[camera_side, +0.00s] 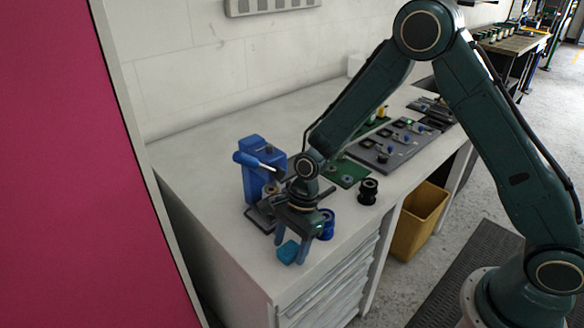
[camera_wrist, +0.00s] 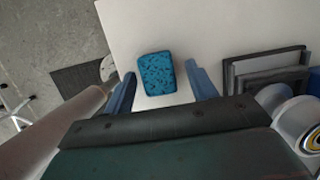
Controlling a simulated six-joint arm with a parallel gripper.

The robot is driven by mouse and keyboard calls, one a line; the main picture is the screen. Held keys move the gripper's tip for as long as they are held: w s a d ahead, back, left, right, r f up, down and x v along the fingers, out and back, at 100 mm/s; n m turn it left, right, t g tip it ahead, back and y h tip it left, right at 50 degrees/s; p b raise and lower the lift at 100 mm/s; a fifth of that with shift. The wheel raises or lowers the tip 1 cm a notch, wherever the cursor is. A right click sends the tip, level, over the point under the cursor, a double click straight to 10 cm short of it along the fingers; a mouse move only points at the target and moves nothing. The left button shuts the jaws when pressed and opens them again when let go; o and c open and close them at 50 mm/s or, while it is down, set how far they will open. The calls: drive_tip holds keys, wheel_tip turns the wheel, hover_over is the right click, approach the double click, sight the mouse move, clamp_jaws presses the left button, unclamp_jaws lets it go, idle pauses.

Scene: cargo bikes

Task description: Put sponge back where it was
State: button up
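The sponge (camera_wrist: 157,73) is a small blue block with darker speckles. In the side view the sponge (camera_side: 288,252) is low at the front corner of the white worktop. My gripper (camera_side: 290,249) points down over it. In the wrist view my gripper (camera_wrist: 160,71) is open, with one blue finger on each side of the sponge and a visible gap on both sides. The sponge looks to lie on the worktop; the side view does not clearly show how far the fingertips are above the surface.
A blue device (camera_side: 254,172) and a dark tray (camera_side: 262,217) stand just behind my gripper. A blue spool (camera_side: 327,226) and a black spool (camera_side: 368,191) stand to its right. The worktop (camera_side: 235,262) is bare at left, with its front edge close by.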

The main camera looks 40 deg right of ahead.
drive_tip(key=shift+r, duration=0.1)
drive_tip(key=v, duration=1.2)
drive_tip(key=shift+r, duration=0.15)
idle(0.6)
drive_tip(key=s+d+r+n+t+h, duration=0.1)
drive_tip(key=s+d+r+n+t, duration=0.1)
drive_tip(key=s+d+r+n, duration=0.25)
drive_tip(key=s+d+r+n+t+h, duration=0.1)
drive_tip(key=s+r+n, duration=0.35)
drive_tip(key=r, duration=0.35)
drive_tip(key=s+d+r+n+t, duration=0.1)
drive_tip(key=s+d+n, duration=0.1)
drive_tip(key=s+n, duration=0.1)
drive_tip(key=s+d+r+n, duration=0.1)
drive_tip(key=s+n, duration=0.2)
drive_tip(key=s, duration=0.3)
drive_tip(key=s+d+r+n+t+h, duration=0.1)
drive_tip(key=s+d+r+n, duration=0.1)
drive_tip(key=s, duration=0.3)
drive_tip(key=shift+d+n+t, duration=0.3)
drive_tip(key=shift+d+n, duration=0.05)
drive_tip(key=shift+n, duration=0.15)
